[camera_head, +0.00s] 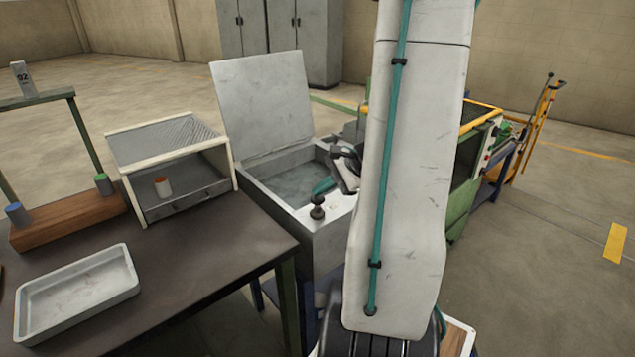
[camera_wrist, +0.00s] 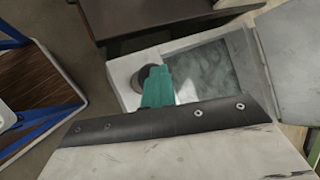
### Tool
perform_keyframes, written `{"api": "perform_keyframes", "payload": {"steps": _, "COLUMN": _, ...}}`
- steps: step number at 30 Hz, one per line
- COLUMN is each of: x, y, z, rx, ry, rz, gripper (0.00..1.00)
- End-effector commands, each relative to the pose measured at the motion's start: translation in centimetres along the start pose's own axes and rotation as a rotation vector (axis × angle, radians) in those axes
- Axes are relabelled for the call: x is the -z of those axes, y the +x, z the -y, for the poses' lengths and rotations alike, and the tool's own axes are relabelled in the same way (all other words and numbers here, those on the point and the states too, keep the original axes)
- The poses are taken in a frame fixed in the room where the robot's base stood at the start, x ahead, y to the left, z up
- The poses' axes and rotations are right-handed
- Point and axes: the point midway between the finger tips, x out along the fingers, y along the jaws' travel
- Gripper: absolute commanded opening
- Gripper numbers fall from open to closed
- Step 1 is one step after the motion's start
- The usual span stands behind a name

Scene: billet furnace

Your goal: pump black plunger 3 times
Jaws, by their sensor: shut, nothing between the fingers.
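The black plunger (camera_head: 318,207) stands upright on the front rim of the grey tank (camera_head: 272,184), whose lid is raised. My gripper (camera_head: 322,187) is shut and empty, its teal tip just above the plunger's knob in the head view. In the wrist view the teal gripper tip (camera_wrist: 157,88) overlaps the right side of the round dark plunger (camera_wrist: 142,77) and hides part of it. I cannot tell whether they touch. Liquid shows in the tank (camera_wrist: 192,45) beside the plunger.
A dark table (camera_head: 215,245) stands at left with a white tray (camera_head: 75,290), a mesh-topped box (camera_head: 172,165) and a wooden-based rack (camera_head: 70,222). A green and yellow machine (camera_head: 465,190) stands right of my arm. Open floor lies at far right.

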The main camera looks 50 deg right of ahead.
Motion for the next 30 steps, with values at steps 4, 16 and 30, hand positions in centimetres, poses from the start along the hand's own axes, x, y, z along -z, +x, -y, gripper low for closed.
{"api": "perform_keyframes", "payload": {"steps": 4, "x": 0.1, "y": 0.3, "z": -0.6, "rx": -0.012, "ry": 0.007, "rz": -0.002, "gripper": 0.00}}
{"api": "perform_keyframes", "payload": {"steps": 16, "x": -0.2, "y": -0.2, "z": -0.3, "rx": -0.011, "ry": 0.007, "rz": -0.001, "gripper": 0.00}}
{"api": "perform_keyframes", "payload": {"steps": 30, "x": -2.5, "y": -3.4, "z": 2.3, "rx": -0.006, "ry": 0.002, "rz": -0.002, "gripper": 0.00}}
